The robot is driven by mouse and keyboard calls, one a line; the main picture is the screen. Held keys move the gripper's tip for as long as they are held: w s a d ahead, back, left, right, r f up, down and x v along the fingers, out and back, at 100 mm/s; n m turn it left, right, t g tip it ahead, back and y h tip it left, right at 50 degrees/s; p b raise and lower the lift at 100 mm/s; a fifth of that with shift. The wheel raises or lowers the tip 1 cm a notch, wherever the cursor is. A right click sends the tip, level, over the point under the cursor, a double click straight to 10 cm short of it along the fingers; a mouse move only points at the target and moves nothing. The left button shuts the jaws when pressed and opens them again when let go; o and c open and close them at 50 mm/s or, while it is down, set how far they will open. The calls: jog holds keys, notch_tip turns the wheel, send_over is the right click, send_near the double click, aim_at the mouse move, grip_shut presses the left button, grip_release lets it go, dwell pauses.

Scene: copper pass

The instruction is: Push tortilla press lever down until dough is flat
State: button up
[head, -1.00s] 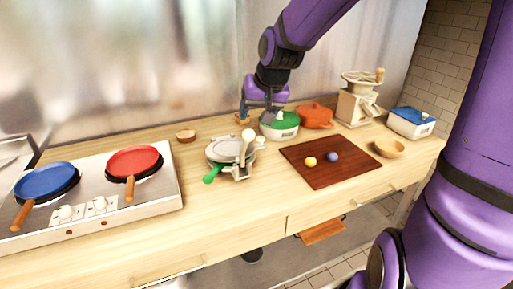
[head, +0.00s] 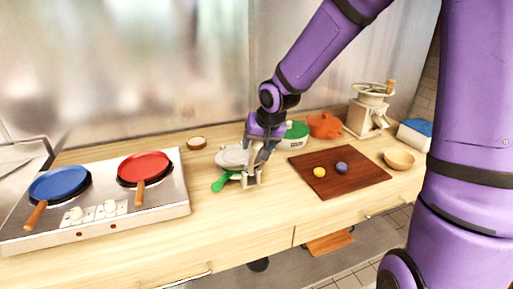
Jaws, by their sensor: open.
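The tortilla press (head: 234,157) stands on the wooden counter, with a round grey plate and a green handle (head: 222,183) pointing to the front left. My gripper (head: 257,158) is open and points down at the right side of the press, over its lever area. The gripper covers the lever and its pale knob, so I cannot tell whether it touches them. I cannot see any dough inside the press.
A stove with a blue pan (head: 60,183) and a red pan (head: 144,167) is at left. A cutting board (head: 340,186) with a yellow ball (head: 319,171) and a purple ball (head: 341,167) lies right. A green-lidded container (head: 297,135), orange pot (head: 324,125) and grinder (head: 370,110) stand behind.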

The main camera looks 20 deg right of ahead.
jog(key=shift+x, duration=1.1)
